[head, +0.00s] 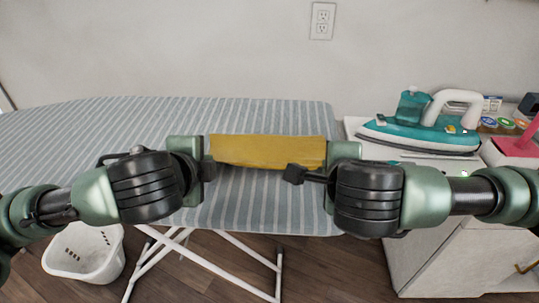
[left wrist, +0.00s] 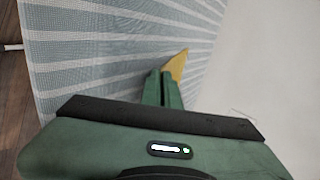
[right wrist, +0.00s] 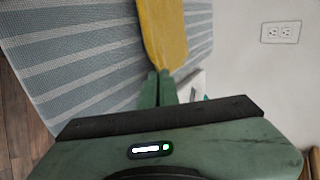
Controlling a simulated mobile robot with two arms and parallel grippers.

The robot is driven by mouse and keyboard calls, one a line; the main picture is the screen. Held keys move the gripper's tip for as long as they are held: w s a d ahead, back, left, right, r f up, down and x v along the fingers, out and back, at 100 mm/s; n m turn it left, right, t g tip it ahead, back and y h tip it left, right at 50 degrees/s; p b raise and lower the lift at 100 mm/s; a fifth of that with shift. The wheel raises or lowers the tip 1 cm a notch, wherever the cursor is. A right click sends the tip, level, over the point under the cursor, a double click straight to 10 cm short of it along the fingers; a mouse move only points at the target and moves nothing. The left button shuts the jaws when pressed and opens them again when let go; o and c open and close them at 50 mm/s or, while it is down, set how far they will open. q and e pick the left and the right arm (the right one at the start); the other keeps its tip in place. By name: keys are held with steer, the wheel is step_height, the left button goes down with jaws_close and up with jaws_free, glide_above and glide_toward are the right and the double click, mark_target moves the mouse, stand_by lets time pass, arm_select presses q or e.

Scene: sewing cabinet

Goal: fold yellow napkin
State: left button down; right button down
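The yellow napkin (head: 267,151) is stretched in a wide flat strip between my two grippers, over the striped ironing board (head: 262,205). Its lower edge casts a shadow on the board, so it looks held a little above it. My left gripper (head: 207,152) is at its left end; in the left wrist view the fingers (left wrist: 164,86) are closed together with a yellow corner (left wrist: 176,64) at their tips. My right gripper (head: 328,156) is at its right end; in the right wrist view the closed fingers (right wrist: 158,86) meet the napkin (right wrist: 163,30).
A teal and white iron (head: 418,134) stands on the white cabinet (head: 440,270) at right, with a pink object (head: 520,147) and small colored items beside it. A white basket (head: 85,252) is on the floor at left. The board's left part is clear.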

arm_select(q)
steer(key=shift+s+f, duration=0.1)
steer(key=shift+s, duration=0.15)
arm_select(e)
steer(key=shift+s+f, duration=0.1)
steer(key=shift+s, duration=0.15)
arm_select(q)
steer(key=c, duration=1.3)
jaws_free()
arm_select(e)
steer(key=c, duration=1.3)
jaws_free()
arm_select(q)
steer(key=r, duration=0.3)
steer(key=s+r, duration=0.1)
steer(key=r, duration=0.2)
steer(key=s+r, duration=0.1)
steer(key=r, duration=0.2)
arm_select(e)
steer(key=r, duration=0.3)
steer(key=s+r, duration=0.1)
steer(key=r, duration=0.2)
steer(key=s+r, duration=0.1)
steer(key=r, duration=0.2)
